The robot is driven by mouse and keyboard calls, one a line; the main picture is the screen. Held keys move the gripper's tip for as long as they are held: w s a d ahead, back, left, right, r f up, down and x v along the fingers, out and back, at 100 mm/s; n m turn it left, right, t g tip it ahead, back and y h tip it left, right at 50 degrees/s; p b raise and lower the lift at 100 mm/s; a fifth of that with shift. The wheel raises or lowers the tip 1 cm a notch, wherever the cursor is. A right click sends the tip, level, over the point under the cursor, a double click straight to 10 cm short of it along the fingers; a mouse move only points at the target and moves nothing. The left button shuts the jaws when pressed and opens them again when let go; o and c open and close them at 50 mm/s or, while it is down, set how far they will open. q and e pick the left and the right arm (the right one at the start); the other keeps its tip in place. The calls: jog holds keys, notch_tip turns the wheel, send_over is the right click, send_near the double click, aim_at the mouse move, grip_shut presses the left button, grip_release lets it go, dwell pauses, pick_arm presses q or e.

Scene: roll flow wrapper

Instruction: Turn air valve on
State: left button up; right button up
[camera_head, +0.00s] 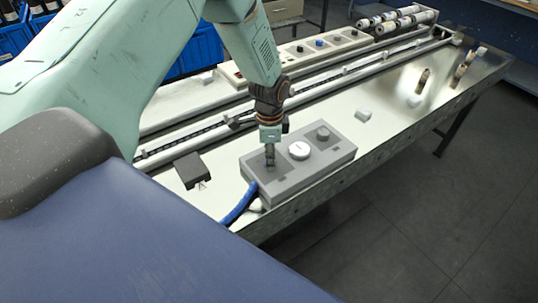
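A grey valve block (315,170) lies on the metal table near its front edge, with a blue hose (238,205) at its left end. On top are a round white dial (299,150) in the middle and a small grey knob (323,132) towards the right end. My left gripper (270,160) points straight down over the left part of the block, left of the white dial. Its fingertips look close to or touching the block's top. They are too small to tell whether they hold anything, and they hide what is under them. My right gripper is not in view.
A long rail (345,75) runs behind the block. A control panel (310,50) with buttons stands behind the rail. A black box (191,170) lies left of the block. Small white blocks and brown pieces lie to the right. Blue bins (200,50) stand behind.

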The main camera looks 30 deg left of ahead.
pick_arm(q)
jog(key=shift+o, duration=1)
notch_tip(320, 180, up, 12)
jog(key=shift+s+f, duration=0.1)
jog(key=shift+s, duration=0.05)
dwell(0.3)
